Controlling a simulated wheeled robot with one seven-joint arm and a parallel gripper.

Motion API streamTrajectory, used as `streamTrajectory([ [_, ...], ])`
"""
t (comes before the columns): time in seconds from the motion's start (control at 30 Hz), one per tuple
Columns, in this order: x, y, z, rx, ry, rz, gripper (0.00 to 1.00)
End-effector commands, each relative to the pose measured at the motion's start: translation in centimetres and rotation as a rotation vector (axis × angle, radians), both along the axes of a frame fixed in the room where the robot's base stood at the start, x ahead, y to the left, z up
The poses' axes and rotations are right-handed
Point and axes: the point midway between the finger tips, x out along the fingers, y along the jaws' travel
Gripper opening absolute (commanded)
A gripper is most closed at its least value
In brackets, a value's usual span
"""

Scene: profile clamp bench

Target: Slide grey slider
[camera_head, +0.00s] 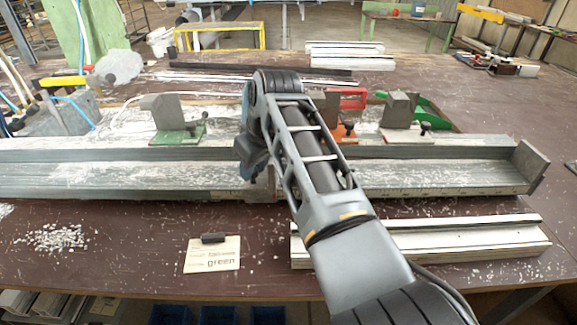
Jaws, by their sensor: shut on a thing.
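My arm reaches across the bench, and my gripper (255,178) is down at the front of the long grey profile rail (420,178), left of the picture's middle. It is shut on a small grey piece (263,190) at the rail's front edge, which appears to be the grey slider. The fingers and much of this piece are hidden by my wrist and arm. A scale strip runs along the rail's front edge to the right.
Grey clamp blocks stand behind the rail on a green base (180,135), an orange base (342,131) and a white base (403,135). An end plate (529,167) closes the rail at right. A card reading "green" (212,255), metal chips (58,238) and white profiles (470,240) lie in front.

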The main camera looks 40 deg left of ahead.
Motion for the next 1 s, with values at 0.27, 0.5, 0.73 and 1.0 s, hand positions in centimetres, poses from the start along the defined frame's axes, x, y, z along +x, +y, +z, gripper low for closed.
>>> streamTrajectory([
  [0.27, -1.9, 2.3, -0.1, -0.002, 0.004, 0.002, 0.0],
  [0.5, -2.0, 2.6, -0.1, -0.003, 0.003, 0.002, 0.0],
  [0.73, -2.0, 2.6, -0.1, -0.003, 0.003, 0.002, 0.34],
  [1.0, -1.9, 2.5, -0.1, -0.001, 0.001, 0.0, 0.39],
])
